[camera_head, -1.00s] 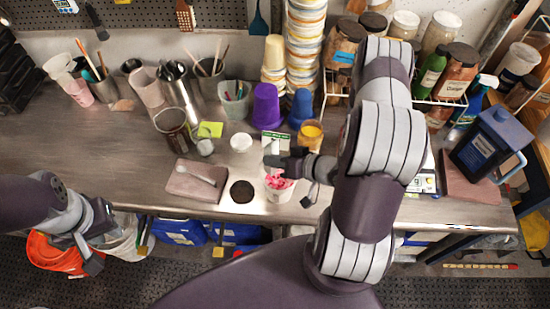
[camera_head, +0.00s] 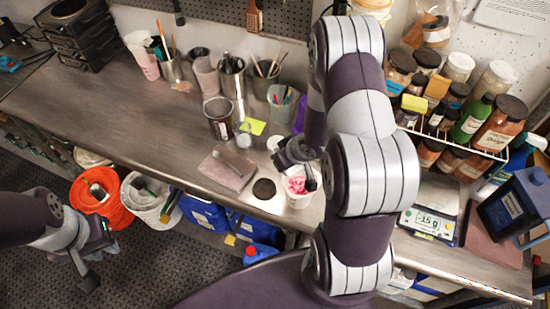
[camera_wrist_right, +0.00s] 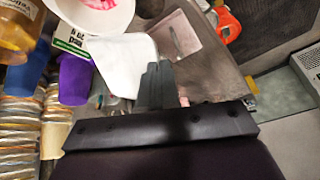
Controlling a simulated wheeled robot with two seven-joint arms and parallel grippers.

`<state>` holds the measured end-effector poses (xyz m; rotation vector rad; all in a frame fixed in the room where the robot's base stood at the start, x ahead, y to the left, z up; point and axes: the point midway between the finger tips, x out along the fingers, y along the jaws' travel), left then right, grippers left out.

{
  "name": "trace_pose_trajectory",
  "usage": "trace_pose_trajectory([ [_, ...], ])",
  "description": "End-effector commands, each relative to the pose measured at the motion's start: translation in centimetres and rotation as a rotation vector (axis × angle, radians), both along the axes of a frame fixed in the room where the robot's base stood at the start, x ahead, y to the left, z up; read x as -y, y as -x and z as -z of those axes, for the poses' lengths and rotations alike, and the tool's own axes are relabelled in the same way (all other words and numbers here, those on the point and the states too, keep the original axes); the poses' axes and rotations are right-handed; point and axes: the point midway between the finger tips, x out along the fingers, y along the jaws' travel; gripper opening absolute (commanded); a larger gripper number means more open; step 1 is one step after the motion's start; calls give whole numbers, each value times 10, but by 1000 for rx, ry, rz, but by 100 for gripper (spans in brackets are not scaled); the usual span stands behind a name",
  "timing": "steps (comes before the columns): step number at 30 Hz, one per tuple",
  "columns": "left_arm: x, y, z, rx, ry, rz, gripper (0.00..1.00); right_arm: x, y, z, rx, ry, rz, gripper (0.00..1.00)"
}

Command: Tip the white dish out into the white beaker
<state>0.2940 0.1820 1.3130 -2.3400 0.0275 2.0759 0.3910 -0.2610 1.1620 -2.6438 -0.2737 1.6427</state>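The white beaker (camera_head: 299,201) stands near the front edge of the bench, with pink material showing inside its mouth. Its rim also shows at the top of the right wrist view (camera_wrist_right: 108,27). My right gripper (camera_wrist_right: 157,85) is above and behind the beaker. It appears shut on the white dish (camera_wrist_right: 127,62), whose pale side is turned to the wrist camera and looks tilted. Inside the dish is hidden. My arm hides much of this spot in the head view. My left gripper (camera_head: 98,257) is open and empty, low at the left, away from the bench.
A dark round disc (camera_head: 264,189) and a pinkish mat (camera_head: 222,176) lie left of the beaker. A small white container (camera_head: 274,143) stands behind. A scale (camera_head: 432,216) and a wire rack of jars (camera_head: 455,138) are to the right. Buckets (camera_head: 115,215) stand on the floor below.

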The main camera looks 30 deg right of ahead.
Motion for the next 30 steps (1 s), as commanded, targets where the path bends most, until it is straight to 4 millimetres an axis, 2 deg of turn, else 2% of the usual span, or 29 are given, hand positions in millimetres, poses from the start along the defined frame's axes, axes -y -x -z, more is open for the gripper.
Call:
trace_pose_trajectory([
  [3,0,0,8,0,0,0,27,-6,-3,10,-55,88,-7,0],
  [6,0,0,32,0,0,0,27,-6,-5,20,-82,133,-6,0],
  [18,0,0,98,0,0,0,27,-16,-11,36,-232,368,-6,0],
  [22,0,0,109,0,0,0,27,-21,-13,42,-305,478,-6,0],
  [30,0,0,108,0,0,0,27,-22,-14,43,-370,575,-1,0],
])
